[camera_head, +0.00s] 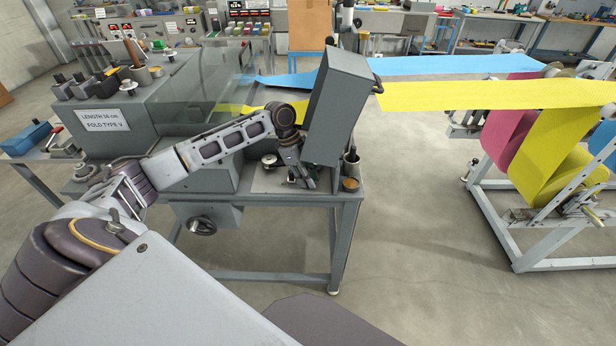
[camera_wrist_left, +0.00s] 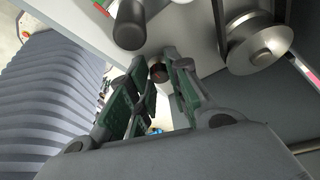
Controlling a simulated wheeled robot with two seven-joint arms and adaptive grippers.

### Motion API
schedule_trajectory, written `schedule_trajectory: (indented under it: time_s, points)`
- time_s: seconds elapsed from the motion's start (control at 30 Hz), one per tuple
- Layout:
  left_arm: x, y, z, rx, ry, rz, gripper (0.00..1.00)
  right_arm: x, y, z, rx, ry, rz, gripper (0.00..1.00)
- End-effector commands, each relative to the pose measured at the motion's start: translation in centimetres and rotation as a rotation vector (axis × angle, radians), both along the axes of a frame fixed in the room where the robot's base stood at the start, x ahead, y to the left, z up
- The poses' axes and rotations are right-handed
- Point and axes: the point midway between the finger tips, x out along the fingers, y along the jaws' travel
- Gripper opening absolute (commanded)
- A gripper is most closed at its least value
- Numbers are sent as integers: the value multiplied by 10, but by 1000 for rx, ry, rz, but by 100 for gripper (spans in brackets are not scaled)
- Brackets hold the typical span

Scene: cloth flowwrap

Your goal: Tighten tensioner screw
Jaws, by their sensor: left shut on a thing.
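My left gripper (camera_head: 300,176) reaches to the grey machine's front right corner, under the tilted grey box-shaped housing (camera_head: 337,105). In the left wrist view its green-padded fingers (camera_wrist_left: 160,72) come together on a small dark brownish round end, which I take as the tensioner screw (camera_wrist_left: 158,73). Most of the screw is hidden between the fingertips. In the head view the screw is hidden by the gripper and arm. My right gripper is in neither view.
A metal pulley (camera_wrist_left: 262,48) with a belt and a black knob (camera_wrist_left: 130,25) sit close to my left fingers. A handwheel (camera_head: 202,226) is below the machine. The yellow web (camera_head: 470,95) runs right to the roll stand. Open floor lies in front of the stand.

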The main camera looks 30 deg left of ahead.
Motion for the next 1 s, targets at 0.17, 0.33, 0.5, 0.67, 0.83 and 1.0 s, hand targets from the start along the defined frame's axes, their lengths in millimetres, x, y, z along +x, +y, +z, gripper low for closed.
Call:
schedule_trajectory:
  time_s: [0.17,0.33,0.5,0.67,0.83,1.0]
  points:
    - [1,0,3,-1,1,-68,0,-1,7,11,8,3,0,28]
    - [2,-1,3,-1,2,-158,0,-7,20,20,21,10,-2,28]
    - [2,-1,3,-2,1,-263,0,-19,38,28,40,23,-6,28]
    - [4,-1,3,-2,0,-367,0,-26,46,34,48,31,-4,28]
    - [5,-1,3,-2,0,-484,0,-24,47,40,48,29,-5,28]
    - [5,-1,2,-2,0,-591,0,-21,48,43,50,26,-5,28]
